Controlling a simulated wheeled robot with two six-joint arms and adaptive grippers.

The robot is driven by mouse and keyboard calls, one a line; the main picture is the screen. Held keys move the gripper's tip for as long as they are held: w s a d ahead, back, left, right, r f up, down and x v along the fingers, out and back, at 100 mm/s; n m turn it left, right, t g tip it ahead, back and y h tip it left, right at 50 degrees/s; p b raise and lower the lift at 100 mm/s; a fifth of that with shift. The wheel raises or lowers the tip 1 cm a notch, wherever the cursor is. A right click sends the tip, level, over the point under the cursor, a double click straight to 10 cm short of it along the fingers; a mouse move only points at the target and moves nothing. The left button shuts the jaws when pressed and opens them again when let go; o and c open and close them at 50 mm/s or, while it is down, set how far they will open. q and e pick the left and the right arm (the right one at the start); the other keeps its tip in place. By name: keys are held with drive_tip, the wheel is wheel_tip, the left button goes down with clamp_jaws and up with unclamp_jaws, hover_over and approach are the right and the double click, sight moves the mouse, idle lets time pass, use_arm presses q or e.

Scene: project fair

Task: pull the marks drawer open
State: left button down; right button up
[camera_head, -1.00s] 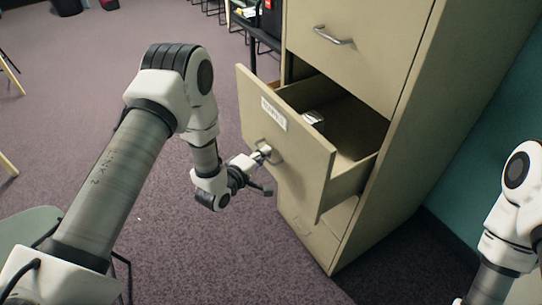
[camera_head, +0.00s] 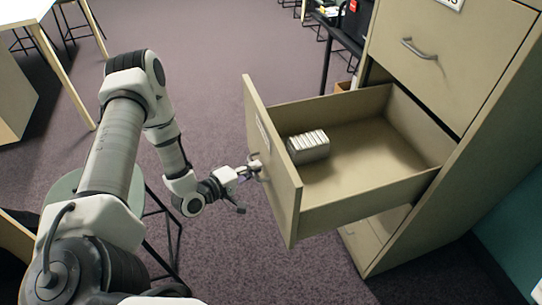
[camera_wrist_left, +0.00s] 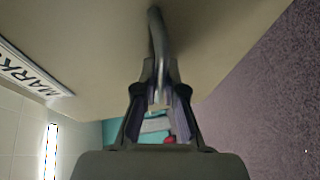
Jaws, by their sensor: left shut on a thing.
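The marks drawer (camera_head: 272,165) of the beige filing cabinet stands well open in the head view, and its inside shows. A silver-grey block with several white upright pieces (camera_head: 309,146) sits inside, near the drawer's front. My left gripper (camera_head: 251,173) is at the drawer's front face, shut on the metal handle. In the left wrist view the handle (camera_wrist_left: 157,40) runs between the two fingers (camera_wrist_left: 160,90). The label (camera_wrist_left: 30,72), partly cut off, reads "MARK". My right gripper is not in view.
The cabinet's upper drawer (camera_head: 455,55) is shut, with its own handle (camera_head: 419,49). A green stool (camera_head: 62,188) stands close behind my left arm. A dark-framed table (camera_head: 335,40) is beside the cabinet. Carpet (camera_head: 215,80) between them is clear.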

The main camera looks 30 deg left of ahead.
use_arm(q)
drive_tip(key=shift+s+a, duration=0.55)
drive_tip(key=shift+s, duration=0.2)
drive_tip(key=c, duration=1.2)
unclamp_jaws()
drive_tip(key=shift+c, duration=0.2)
drive_tip(key=v, duration=0.7)
drive_tip(key=shift+s, duration=0.2)
